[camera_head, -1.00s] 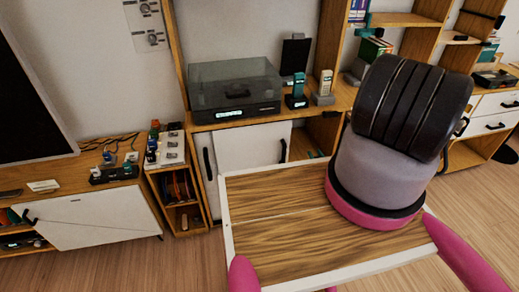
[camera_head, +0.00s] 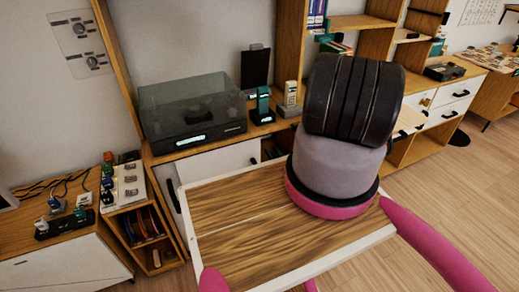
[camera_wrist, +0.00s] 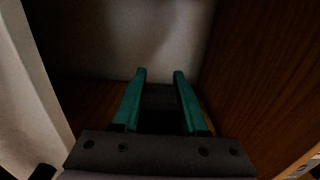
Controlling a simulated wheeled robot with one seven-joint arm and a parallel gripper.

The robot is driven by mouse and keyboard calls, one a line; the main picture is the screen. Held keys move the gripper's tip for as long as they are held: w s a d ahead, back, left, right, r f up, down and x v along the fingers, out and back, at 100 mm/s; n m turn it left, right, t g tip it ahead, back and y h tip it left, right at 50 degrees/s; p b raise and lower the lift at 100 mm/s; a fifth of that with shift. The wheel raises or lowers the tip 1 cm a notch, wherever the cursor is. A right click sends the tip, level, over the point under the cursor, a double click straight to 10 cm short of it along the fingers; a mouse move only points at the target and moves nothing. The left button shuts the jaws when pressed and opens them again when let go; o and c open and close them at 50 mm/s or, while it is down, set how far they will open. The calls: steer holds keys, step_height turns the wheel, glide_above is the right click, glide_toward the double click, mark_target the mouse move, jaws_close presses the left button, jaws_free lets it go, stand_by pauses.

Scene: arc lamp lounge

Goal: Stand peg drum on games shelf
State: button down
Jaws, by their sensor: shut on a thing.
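My gripper (camera_wrist: 160,75) shows in the wrist view, with two teal fingers pointing away from the camera. It is shut on a dark thing (camera_wrist: 160,105) between the fingers, which I take for the peg drum; its shape is lost in shadow. Beyond the fingers is a dim recess with a pale back wall (camera_wrist: 150,35) and a brown wooden side (camera_wrist: 260,85) at right. In the head view my gripper and the held thing do not show; my own arm blocks the middle right. A tall wooden shelf (camera_head: 293,40) stands behind it; I cannot tell which shelf is the games shelf.
In the head view, a turntable with a smoky lid (camera_head: 190,110) and handsets in stands (camera_head: 290,100) occupy the cabinet top. A small low shelf (camera_head: 128,225) is at left. Drawers (camera_head: 450,100) stand at right, with open wooden floor (camera_head: 465,175) before them.

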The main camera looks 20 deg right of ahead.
steer(key=w+f, duration=0.3)
steer(key=w, duration=0.6)
steer(key=shift+w+f, duration=0.2)
steer(key=shift+a, duration=0.1)
steer(key=shift+a+f, duration=0.15)
steer(key=shift+c, duration=2.2)
jaws_free()
steer(key=shift+s, duration=0.1)
